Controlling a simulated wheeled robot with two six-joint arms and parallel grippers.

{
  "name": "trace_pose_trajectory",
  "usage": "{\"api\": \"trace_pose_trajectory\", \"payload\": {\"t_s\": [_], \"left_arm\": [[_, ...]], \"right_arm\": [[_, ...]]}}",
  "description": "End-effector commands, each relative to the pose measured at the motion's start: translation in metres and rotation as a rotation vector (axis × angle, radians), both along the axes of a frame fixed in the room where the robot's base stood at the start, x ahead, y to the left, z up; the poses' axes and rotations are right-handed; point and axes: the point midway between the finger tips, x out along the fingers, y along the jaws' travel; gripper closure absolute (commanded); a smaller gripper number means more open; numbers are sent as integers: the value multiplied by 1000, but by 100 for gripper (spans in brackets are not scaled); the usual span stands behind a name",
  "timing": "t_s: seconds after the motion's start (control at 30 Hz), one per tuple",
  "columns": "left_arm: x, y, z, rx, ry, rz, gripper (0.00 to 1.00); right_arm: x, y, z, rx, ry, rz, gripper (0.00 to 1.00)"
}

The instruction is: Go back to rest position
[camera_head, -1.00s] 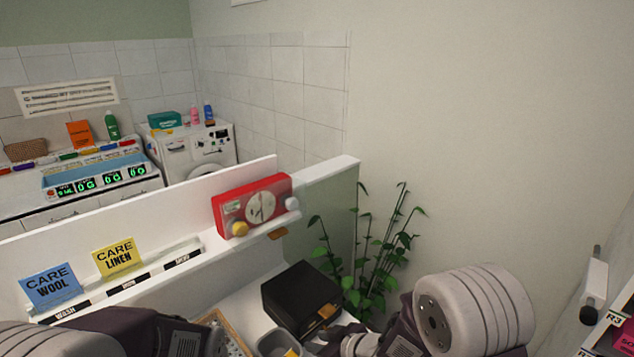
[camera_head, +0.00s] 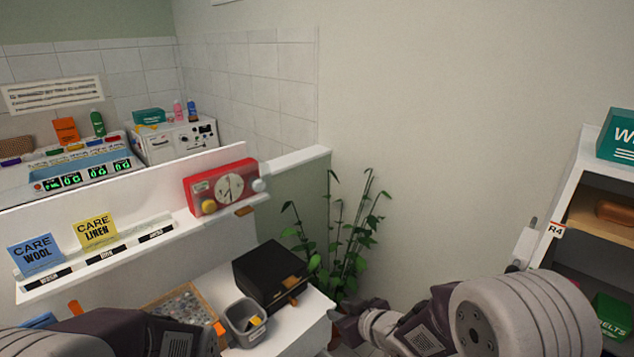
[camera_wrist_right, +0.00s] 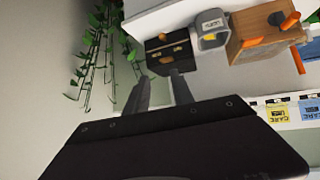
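My right gripper (camera_wrist_right: 158,85) shows in the right wrist view with its two dark fingers apart and nothing between them. In the head view my right arm comes in at the lower right, and its gripper (camera_head: 347,322) is beside the white table's right end, in front of the plant. My left arm crosses the lower left corner of the head view. Its gripper is not visible.
A white table (camera_head: 312,318) holds a black box (camera_head: 268,275), a grey bin (camera_head: 240,318) and a wooden tray (camera_head: 152,302). Behind it, a white ledge carries a red timer (camera_head: 220,188) and care cards. A plant (camera_head: 345,235) and a shelf unit (camera_head: 572,190) stand to the right.

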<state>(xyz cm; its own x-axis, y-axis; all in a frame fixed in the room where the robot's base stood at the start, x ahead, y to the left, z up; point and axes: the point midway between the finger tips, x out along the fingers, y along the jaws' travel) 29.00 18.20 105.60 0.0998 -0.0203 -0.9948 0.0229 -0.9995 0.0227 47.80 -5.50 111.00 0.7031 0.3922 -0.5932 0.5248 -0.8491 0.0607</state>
Motion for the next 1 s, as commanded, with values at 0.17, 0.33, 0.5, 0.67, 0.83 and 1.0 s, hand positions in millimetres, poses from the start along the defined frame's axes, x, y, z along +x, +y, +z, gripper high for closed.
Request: {"api": "trace_pose_trajectory", "payload": {"t_s": [0.17,0.33,0.5,0.67,0.83,1.0], "left_arm": [[0,0,-6,0,0,0,64],[0,0,-9,0,0,0,64],[0,0,-8,0,0,0,64],[0,0,-8,0,0,0,64],[0,0,-8,0,0,0,64],[0,0,-8,0,0,0,64]], "right_arm": [[-14,-68,-3,-61,104,-243,71],[-76,-120,-27,-103,367,-479,71],[-159,-123,-56,-123,714,-574,71],[-189,-120,-61,-146,838,-566,71],[-189,-120,-62,-151,839,-560,71],[-189,-120,-62,-151,838,-561,71]]}}
